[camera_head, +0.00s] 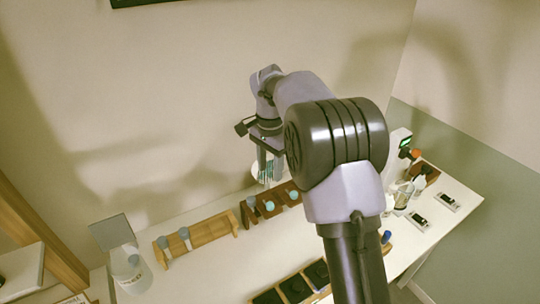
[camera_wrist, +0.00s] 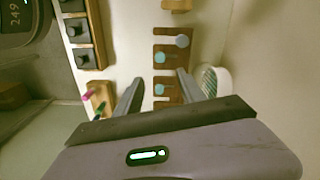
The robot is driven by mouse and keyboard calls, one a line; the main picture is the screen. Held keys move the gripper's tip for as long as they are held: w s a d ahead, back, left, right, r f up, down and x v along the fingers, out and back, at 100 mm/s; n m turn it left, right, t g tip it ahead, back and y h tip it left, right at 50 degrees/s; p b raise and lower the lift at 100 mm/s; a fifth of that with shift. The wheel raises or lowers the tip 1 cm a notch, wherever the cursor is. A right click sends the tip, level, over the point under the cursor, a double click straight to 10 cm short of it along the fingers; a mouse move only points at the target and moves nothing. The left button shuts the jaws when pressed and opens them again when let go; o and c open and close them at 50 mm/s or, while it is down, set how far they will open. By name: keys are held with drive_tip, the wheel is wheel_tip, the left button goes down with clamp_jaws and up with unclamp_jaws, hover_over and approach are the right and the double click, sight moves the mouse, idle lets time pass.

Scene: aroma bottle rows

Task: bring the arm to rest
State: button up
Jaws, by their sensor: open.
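My arm rises from the bottom of the head view and bends over the table. My gripper (camera_head: 268,178) points down above the back of the table, near a dark wooden rack (camera_head: 276,208) with teal-topped bottles. In the wrist view my gripper (camera_wrist: 158,82) is open, with its two fingers apart and nothing between them that it holds. The dark rack (camera_wrist: 160,102) shows beyond the fingers, with several round tops (camera_wrist: 160,58). My arm hides part of the table in the head view.
A light wooden rack (camera_head: 211,231) stands left on the white table (camera_head: 195,275). A jar (camera_head: 128,272) is at far left. A black-welled tray (camera_head: 268,297) lies in front. A round ribbed item (camera_wrist: 214,80) is beside the dark rack. Small devices (camera_head: 417,219) lie at right.

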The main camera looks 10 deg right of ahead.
drive_tip(key=shift+r, duration=1.5)
drive_tip(key=shift+s, duration=0.1)
drive_tip(key=s+a+r+n+t+y+b, duration=0.1)
drive_tip(key=s+n+t+b, duration=0.1)
drive_tip(key=s+b, duration=0.45)
drive_tip(key=s+a+r+n+t+b, duration=0.1)
drive_tip(key=s+n+b, duration=0.15)
drive_tip(key=s, duration=0.75)
drive_tip(key=s+a+f+n+t+b, duration=0.1)
drive_tip(key=s+f+b, duration=0.2)
drive_tip(key=s+f, duration=0.2)
drive_tip(key=s+f+n+t+y+b, duration=0.1)
drive_tip(key=s+f+b, duration=0.3)
drive_tip(key=s, duration=0.7)
drive_tip(key=shift+s+a+f+n+t, duration=0.3)
drive_tip(key=shift+a+f+n+t, duration=0.1)
drive_tip(key=shift+f, duration=0.55)
